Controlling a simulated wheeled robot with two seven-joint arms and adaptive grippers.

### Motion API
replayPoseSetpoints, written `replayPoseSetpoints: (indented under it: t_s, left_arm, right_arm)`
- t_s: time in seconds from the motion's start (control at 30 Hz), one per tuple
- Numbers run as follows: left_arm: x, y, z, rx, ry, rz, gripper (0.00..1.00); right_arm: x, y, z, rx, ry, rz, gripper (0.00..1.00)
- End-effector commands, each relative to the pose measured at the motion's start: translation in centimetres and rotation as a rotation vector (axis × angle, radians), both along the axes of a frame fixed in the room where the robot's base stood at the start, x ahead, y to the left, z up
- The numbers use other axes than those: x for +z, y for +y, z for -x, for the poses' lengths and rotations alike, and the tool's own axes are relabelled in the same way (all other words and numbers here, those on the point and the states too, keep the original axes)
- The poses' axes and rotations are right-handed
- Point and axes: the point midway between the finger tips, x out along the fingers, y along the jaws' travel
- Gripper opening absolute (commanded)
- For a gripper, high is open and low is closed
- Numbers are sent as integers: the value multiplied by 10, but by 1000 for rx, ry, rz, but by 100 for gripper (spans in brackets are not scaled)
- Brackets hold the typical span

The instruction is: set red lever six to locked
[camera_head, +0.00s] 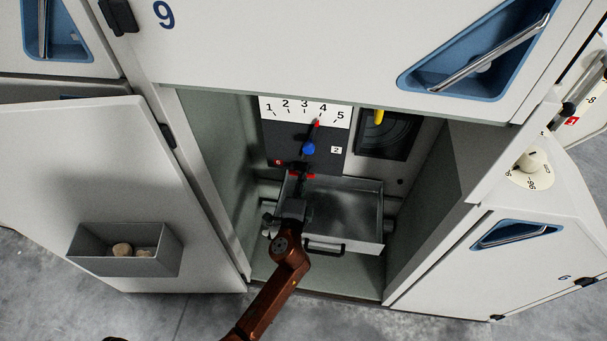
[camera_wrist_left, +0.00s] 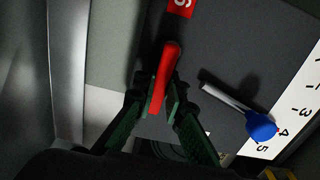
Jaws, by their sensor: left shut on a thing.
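The red lever six shows in the left wrist view (camera_wrist_left: 166,68) as a red handle on a dark panel, beside a red tag marked 6 (camera_wrist_left: 181,4). My left gripper (camera_wrist_left: 160,95) is shut on this handle, with a green finger on each side. In the head view the left gripper (camera_head: 301,179) reaches into the open cabinet, low on the dark panel (camera_head: 285,139). The red tag (camera_head: 277,162) is up and left of it. Little of the lever shows there. I cannot read a locked marking. My right gripper is not in view.
A blue-knobbed lever (camera_head: 308,149) is just above the gripper, under a 1 to 5 scale (camera_head: 290,105). A yellow handle (camera_head: 379,117) is to the right. An open drawer (camera_head: 370,232) lies below. Cabinet walls close in both sides, and an open door (camera_head: 90,180) stands left.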

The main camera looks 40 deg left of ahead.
Motion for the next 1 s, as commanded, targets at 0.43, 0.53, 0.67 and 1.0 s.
replayPoseSetpoints:
  t_s: [0.43, 0.53, 0.67, 1.0]
  left_arm:
    - [-1, 0, 0, 0, 1, 3, 29]
    - [0, 0, 0, 0, 0, 1, 29]
    - [0, 0, 1, 0, 0, 1, 29]
    - [-2, -19, 41, 0, 3, 4, 29]
  right_arm:
    - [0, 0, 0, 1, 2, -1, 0]
    - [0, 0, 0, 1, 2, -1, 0]
    - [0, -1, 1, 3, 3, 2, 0]
    - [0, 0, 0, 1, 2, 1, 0]
